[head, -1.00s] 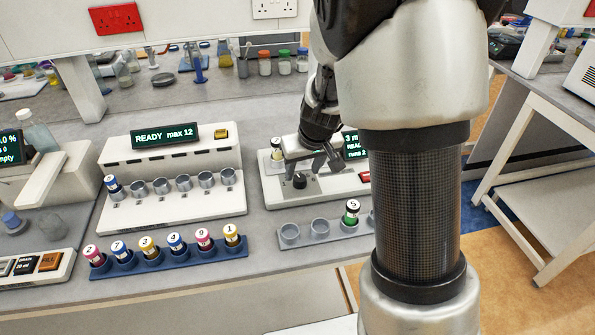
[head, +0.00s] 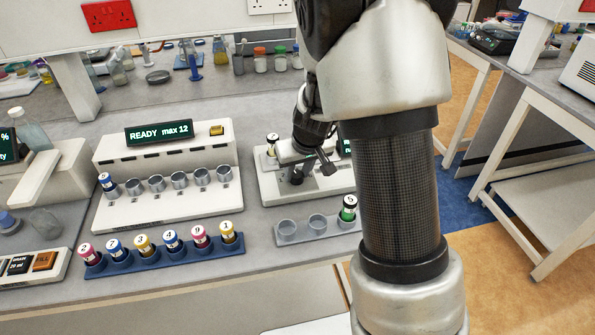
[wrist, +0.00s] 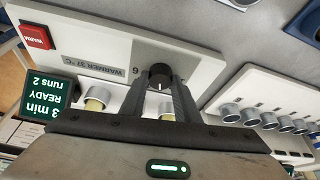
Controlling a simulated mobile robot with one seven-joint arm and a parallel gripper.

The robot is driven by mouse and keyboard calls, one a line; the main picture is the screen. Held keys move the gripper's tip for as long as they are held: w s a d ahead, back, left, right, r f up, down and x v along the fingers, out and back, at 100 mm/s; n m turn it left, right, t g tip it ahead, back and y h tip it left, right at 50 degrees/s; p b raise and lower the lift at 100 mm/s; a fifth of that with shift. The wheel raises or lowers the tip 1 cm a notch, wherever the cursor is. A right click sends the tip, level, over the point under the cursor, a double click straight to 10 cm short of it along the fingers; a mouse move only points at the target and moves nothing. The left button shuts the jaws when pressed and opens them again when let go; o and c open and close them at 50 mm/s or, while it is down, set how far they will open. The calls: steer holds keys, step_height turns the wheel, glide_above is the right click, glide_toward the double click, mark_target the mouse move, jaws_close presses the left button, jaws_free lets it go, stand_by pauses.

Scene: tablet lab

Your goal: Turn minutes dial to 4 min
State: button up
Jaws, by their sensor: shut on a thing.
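The minutes dial is a small black knob (wrist: 160,71) with a pale pointer line on the white warmer (wrist: 112,48); it also shows in the head view (head: 296,178). My gripper (wrist: 162,86) is shut on the knob, one finger on each side. In the head view my gripper (head: 305,167) is low over the warmer (head: 268,188). The warmer's display (wrist: 42,106) reads "3 min READY runs 2", upside down in the wrist view. Most dial markings are hidden by the fingers.
A red button (wrist: 37,36) is at the warmer's end. A grey holder (head: 302,233) with a green-banded vial (head: 347,210) stands in front. A white station (head: 175,205) with several cups and a blue rack (head: 170,258) of vials stand to the left.

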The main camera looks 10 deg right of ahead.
steer(key=shift+r+p, duration=0.15)
steer(key=shift+p, duration=0.25)
steer(key=shift+a+r+m+h+p, duration=0.1)
steer(key=shift+m+h+p, duration=0.2)
steer(key=shift+m+p, duration=0.5)
steer(key=m+p, duration=0.1)
steer(key=p, duration=0.2)
steer(key=shift+r+m+h+p, duration=0.1)
steer(key=shift+m+h+p, duration=0.2)
steer(key=shift+m, duration=0.1)
steer(key=m+p, duration=0.1)
steer(key=p, duration=0.1)
steer(key=shift+m+h+p, duration=0.3)
steer(key=shift+h, duration=0.1)
steer(key=shift+a+f+m+p, duration=0.1)
steer(key=shift+f+m+p, duration=0.15)
steer(key=shift+m+p, duration=0.3)
steer(key=o, duration=1)
steer(key=shift+o, duration=0.2)
